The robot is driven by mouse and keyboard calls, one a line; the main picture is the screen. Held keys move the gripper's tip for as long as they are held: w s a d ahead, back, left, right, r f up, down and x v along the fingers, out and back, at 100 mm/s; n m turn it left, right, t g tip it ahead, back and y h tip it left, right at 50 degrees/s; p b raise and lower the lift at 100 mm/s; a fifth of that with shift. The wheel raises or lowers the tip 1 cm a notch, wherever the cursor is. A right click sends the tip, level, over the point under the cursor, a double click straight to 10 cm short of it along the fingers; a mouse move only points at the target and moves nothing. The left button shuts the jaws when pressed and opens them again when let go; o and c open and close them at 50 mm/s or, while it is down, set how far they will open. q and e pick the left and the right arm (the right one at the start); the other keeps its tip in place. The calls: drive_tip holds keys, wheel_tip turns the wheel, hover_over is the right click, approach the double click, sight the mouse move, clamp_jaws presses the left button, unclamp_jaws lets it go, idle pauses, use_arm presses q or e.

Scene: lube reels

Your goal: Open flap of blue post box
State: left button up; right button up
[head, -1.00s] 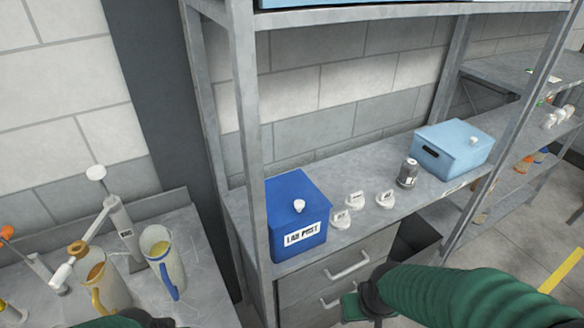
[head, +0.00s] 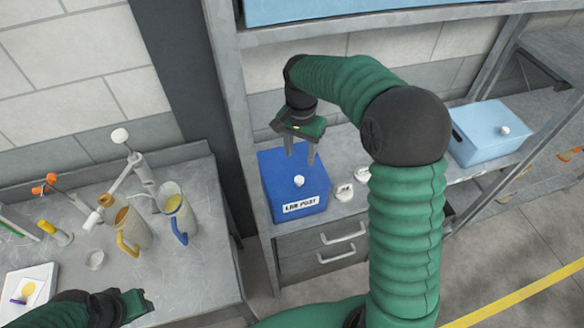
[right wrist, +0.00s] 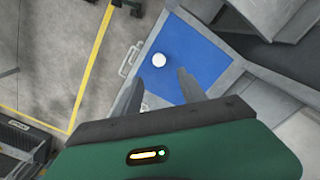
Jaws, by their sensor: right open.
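My right gripper (head: 300,158) is open and empty, pointing down above the back of the box. In the right wrist view the blue top (right wrist: 195,58) and white knob (right wrist: 159,60) lie beyond the open fingers (right wrist: 158,95); the fingers look apart from the knob. My left gripper (head: 140,304) is low over the left table, and its jaws are too unclear to judge.
A light blue box (head: 490,135) stands farther right on the shelf. Small white-topped items (head: 345,191) sit beside the post box, partly behind my right arm. Drawers (head: 330,243) are below. Jugs (head: 178,215) and pumps stand on the left table. A shelf upright rises left of the box.

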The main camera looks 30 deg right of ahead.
drive_tip(key=p, duration=0.2)
hover_over(299, 179)
drive_tip(key=a, duration=0.1)
wheel_tip(299, 179, down, 6)
drive_tip(key=shift+r, duration=0.15)
drive_tip(key=f, duration=0.2)
drive_tip(key=d+f+p, duration=0.1)
drive_tip(key=f, duration=0.1)
drive_tip(key=shift+f, duration=0.15)
drive_tip(key=shift+d+f, duration=0.35)
drive_tip(key=shift+d, duration=0.1)
drive_tip(key=shift+a+r, duration=0.15)
drive_tip(key=shift+a, duration=0.5)
drive_tip(key=c, duration=0.8)
clamp_jaws()
drive_tip(key=shift+d, duration=0.25)
use_arm(q)
drive_tip(key=r, duration=0.3)
drive_tip(key=shift+s+a+r, duration=0.1)
drive_tip(key=shift+s+a, duration=0.05)
drive_tip(key=shift+a, duration=0.25)
drive_tip(key=shift+a, duration=0.1)
